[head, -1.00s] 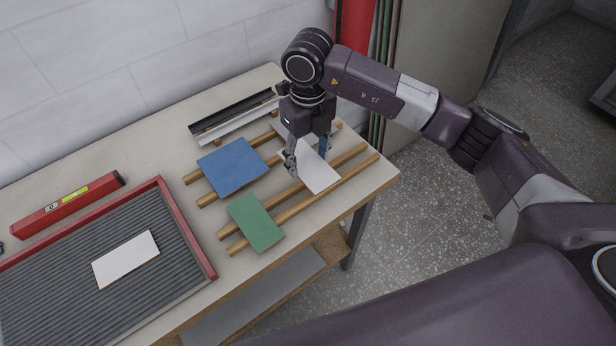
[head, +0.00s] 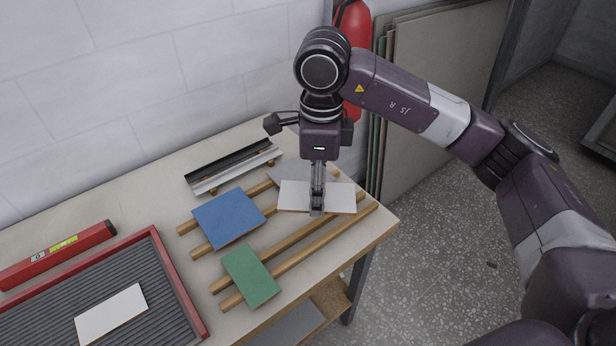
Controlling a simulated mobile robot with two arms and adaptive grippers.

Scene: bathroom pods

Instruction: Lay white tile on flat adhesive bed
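A white tile (head: 340,198) is at my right gripper (head: 318,203). The gripper points down, seen nearly edge-on, with its near finger at the tile's front edge; the far finger is hidden. The tile is held level, apparently just above the wooden strips. The grey ridged adhesive bed (head: 165,300) lies in a red-rimmed tray at the lower left. Another white tile (head: 110,313) lies on it. My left gripper is not in view.
A blue tile (head: 228,217), a green tile (head: 250,276) and a grey tile (head: 288,172) rest on wooden strips (head: 335,243). A metal channel (head: 233,167) lies behind. A red level (head: 58,255) lies beside the tray. A red extinguisher (head: 352,40) stands beyond the bench.

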